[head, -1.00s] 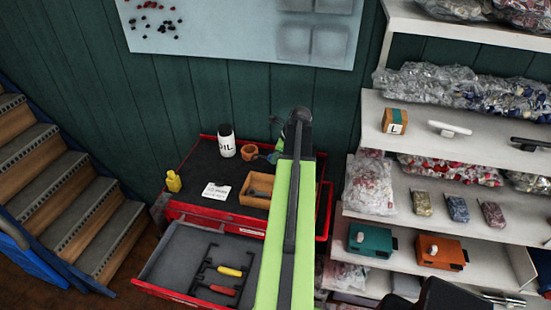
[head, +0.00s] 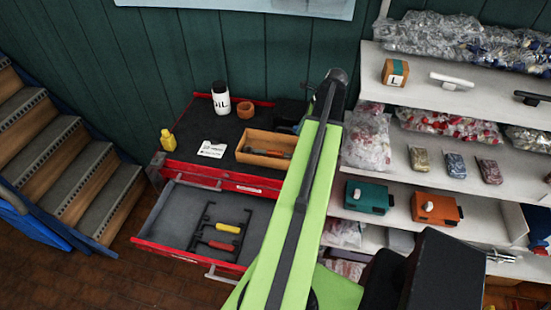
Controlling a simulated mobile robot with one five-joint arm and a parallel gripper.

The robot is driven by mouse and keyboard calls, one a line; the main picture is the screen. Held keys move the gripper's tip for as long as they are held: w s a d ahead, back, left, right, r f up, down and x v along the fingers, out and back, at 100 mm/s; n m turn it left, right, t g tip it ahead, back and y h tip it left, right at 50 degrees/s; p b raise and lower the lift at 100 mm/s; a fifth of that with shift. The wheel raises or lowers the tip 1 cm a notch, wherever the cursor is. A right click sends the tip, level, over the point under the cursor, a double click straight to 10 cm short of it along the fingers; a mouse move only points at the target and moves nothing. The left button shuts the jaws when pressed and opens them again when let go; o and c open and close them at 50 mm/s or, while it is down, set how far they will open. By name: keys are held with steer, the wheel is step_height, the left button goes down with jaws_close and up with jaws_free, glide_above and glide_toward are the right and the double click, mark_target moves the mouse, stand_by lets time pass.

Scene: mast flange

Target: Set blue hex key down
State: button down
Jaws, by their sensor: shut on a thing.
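My gripper (head: 287,126) is low over the right back part of the red tool cabinet's dark top (head: 184,145). My green arm hides most of it, and only a small dark, bluish part shows left of the arm. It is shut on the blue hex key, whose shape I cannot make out. A wooden tray (head: 242,157) holding dark and orange-red tools is on the cabinet top, just in front and left of the gripper. I cannot tell whether the key touches the surface.
The white oil bottle (head: 220,99), terracotta pot (head: 245,110), yellow bottle (head: 168,140) and white card (head: 212,149) are on the cabinet top. The open drawer (head: 170,215) holds a black rack with yellow and red-handled tools. Shelves (head: 400,110) stand close right.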

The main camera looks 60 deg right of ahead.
steer(key=shift+w+a+f+b, duration=0.15)
steer(key=shift+w+f+b, duration=1.8)
steer(key=shift+f+b, duration=0.05)
steer(key=shift+w+a+f+b, duration=0.15)
steer(key=shift+w+f+b, duration=1.8)
steer(key=shift+f+b, duration=0.1)
steer(key=shift+w+a+f+b, duration=0.15)
steer(key=shift+w+f+b, duration=1.8)
steer(key=shift+f+b, duration=0.05)
steer(key=shift+f, duration=0.1)
steer(key=c, duration=1.5)
jaws_free()
